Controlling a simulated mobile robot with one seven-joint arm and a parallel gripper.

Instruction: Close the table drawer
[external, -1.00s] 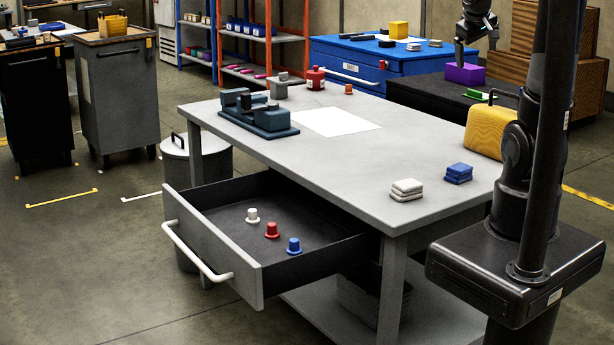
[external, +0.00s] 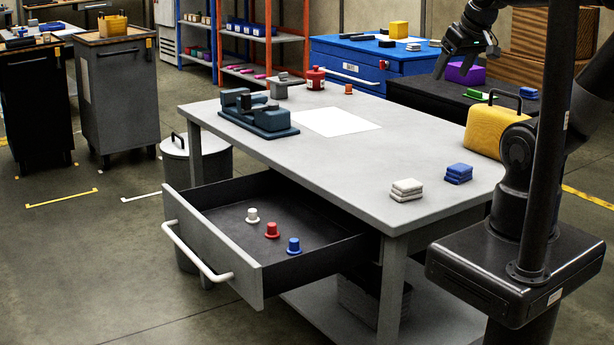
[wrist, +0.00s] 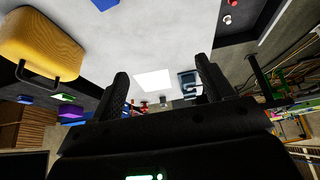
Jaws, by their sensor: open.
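The table drawer (external: 212,240) is pulled out from the near-left side of the grey table (external: 290,160). Its front has a white bar handle (external: 190,250). A white peg (external: 252,215), a red peg (external: 272,230) and a blue peg (external: 294,246) stand inside it. In the external view my gripper (external: 440,74) is up at the back right, beyond the table's far edge and well away from the drawer. In the wrist view my gripper (wrist: 165,85) has its two fingers apart with nothing between them.
On the tabletop are a dark blue fixture (external: 256,120), a white sheet (external: 328,122), a red canister (external: 316,78), white blocks (external: 407,188) and blue blocks (external: 459,172). A yellow case (external: 490,132) is at the right. A bin (external: 196,165) stands behind the drawer. Floor before the drawer is clear.

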